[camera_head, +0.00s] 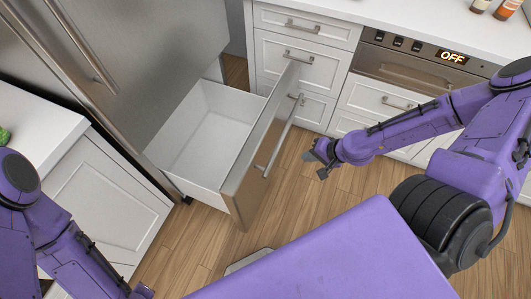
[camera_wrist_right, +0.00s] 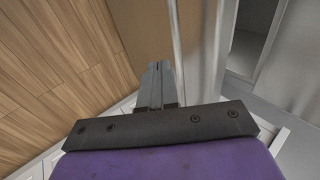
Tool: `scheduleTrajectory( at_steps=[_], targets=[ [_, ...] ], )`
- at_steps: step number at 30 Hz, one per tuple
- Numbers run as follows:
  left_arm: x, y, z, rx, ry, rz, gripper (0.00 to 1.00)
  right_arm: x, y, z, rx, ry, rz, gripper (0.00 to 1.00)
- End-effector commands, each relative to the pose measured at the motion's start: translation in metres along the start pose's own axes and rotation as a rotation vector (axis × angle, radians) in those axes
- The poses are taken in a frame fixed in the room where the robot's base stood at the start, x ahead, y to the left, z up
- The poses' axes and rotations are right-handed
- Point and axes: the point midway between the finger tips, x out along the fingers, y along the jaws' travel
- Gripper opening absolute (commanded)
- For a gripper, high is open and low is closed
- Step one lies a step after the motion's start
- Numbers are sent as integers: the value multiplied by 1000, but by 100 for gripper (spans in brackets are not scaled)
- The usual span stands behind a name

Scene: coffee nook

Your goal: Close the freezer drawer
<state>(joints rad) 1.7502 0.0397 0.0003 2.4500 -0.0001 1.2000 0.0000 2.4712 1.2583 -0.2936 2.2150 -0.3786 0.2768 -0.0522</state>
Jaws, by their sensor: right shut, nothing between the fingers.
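The freezer drawer (camera_head: 205,195) is pulled out from the bottom of the steel fridge (camera_head: 150,75). Its white bin is empty, and its steel front (camera_head: 243,190) stands clear of the fridge body. A long bar handle (camera_head: 280,140) runs along that front. My right gripper (camera_head: 318,163) is shut and empty, to the right of the handle with a visible gap in the head view. In the right wrist view the shut fingers (camera_wrist_right: 157,85) point toward the drawer front (camera_wrist_right: 195,45); contact cannot be told there. My left arm shows at lower left, its gripper out of frame.
White cabinets with drawers (camera_head: 300,60) and an oven (camera_head: 420,70) reading OFF stand along the back right. A white cabinet (camera_head: 105,195) stands left of the drawer. Wooden floor (camera_head: 300,190) lies open in front of the drawer.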

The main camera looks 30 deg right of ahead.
Motion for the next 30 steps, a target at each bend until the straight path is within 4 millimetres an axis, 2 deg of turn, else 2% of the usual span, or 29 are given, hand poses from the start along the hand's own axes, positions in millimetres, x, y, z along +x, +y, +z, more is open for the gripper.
scheduleTrajectory(
  at_steps=[3,8,14,22,26,30],
  targets=[
    [1,0,0,0,0,0,50,8,-22,8,9,-53,-128,0],
    [8,0,3,0,0,0,50,15,-29,14,-1,-84,-182,0],
    [46,4,19,0,0,0,50,42,-26,17,-4,-87,-179,0],
    [98,9,41,0,0,0,50,93,-35,23,-5,-89,-176,0],
    [114,10,47,0,0,0,50,118,-42,25,-2,-89,-177,0],
    [113,10,46,0,0,0,50,125,-67,26,-3,-88,-179,0]
  ],
)
